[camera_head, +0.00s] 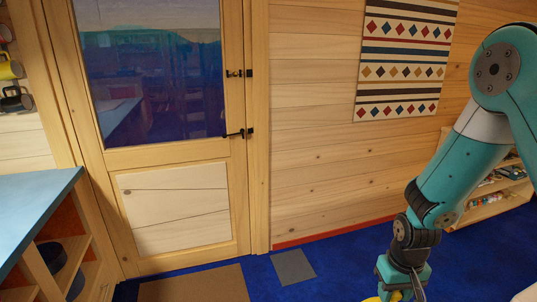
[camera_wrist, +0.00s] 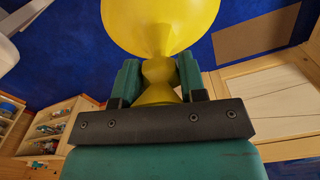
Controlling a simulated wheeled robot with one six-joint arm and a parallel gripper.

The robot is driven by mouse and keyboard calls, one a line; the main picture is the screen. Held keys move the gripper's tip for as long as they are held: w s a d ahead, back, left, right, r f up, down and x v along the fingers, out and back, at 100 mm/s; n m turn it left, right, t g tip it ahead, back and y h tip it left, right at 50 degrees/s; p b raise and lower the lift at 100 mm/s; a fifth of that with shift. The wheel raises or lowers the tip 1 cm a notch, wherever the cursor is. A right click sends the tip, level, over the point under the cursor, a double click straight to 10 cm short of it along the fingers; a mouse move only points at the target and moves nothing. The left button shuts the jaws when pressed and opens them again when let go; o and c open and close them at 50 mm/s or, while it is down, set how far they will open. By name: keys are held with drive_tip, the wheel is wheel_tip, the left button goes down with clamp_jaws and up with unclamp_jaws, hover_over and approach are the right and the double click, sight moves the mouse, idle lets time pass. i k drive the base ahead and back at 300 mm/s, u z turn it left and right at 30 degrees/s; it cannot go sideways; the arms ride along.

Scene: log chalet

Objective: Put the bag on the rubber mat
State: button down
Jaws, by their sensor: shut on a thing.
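The yellow bag (camera_wrist: 160,22) is pinched at its narrow neck between the two fingers of my gripper (camera_wrist: 159,74) in the wrist view. Its round body bulges beyond the fingertips and is cut by the picture edge. In the head view only a sliver of yellow shows at the bottom edge, beside my gripper (camera_head: 403,284). A small grey mat (camera_head: 293,267) lies flat on the blue floor by the wall, left of my gripper. A larger brown mat (camera_head: 195,285) lies before the door and also shows in the wrist view (camera_wrist: 257,35). I cannot tell which is rubber.
A blue-topped shelf unit (camera_head: 35,208) stands at the left, near the closed door (camera_head: 175,190). A low wooden shelf (camera_head: 490,197) with small items stands at the right. Blue floor (camera_head: 340,262) is open around the grey mat.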

sight(293, 266)
drive_tip(key=i, duration=2.9)
drive_tip(key=u, duration=0.95)
